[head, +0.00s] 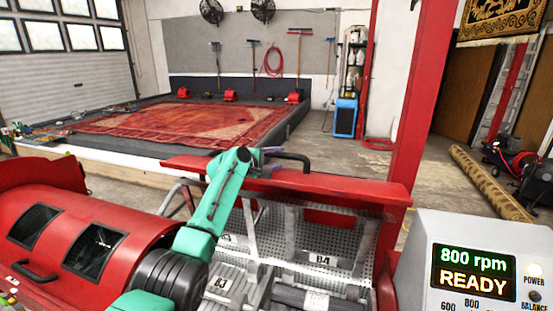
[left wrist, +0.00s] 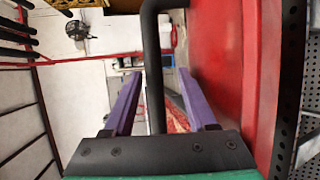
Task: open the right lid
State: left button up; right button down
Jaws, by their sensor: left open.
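The right lid (head: 350,191) is red and stands raised at the back of the machine's right half, with the perforated drum (head: 322,245) showing below it. Its black bar handle (head: 294,157) sticks out at the top edge. My left gripper (head: 268,154) is at the handle's left end. In the left wrist view the handle (left wrist: 154,60) runs between the open purple fingers of my left gripper (left wrist: 159,76), and the red lid (left wrist: 222,60) is to the right. I cannot tell whether a finger touches the handle. My right gripper is out of view.
The closed left lid (head: 75,225) has two windows and a black handle. A control box (head: 480,265) reading "800 rpm READY" stands at right. A red post (head: 408,110) rises behind the machine. A red rug (head: 190,120) lies in the washpit beyond.

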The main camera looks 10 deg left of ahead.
pick_arm(q)
jog(key=shift+s, duration=0.15)
jog(key=shift+b+v, duration=0.65)
jog(key=shift+v, duration=0.25)
jog(key=b+v, duration=0.4)
jog(key=v, duration=0.8)
jog(key=shift+s+a+b, duration=0.15)
jog(key=shift+s+b, duration=0.05)
jog(key=shift+b, duration=0.15)
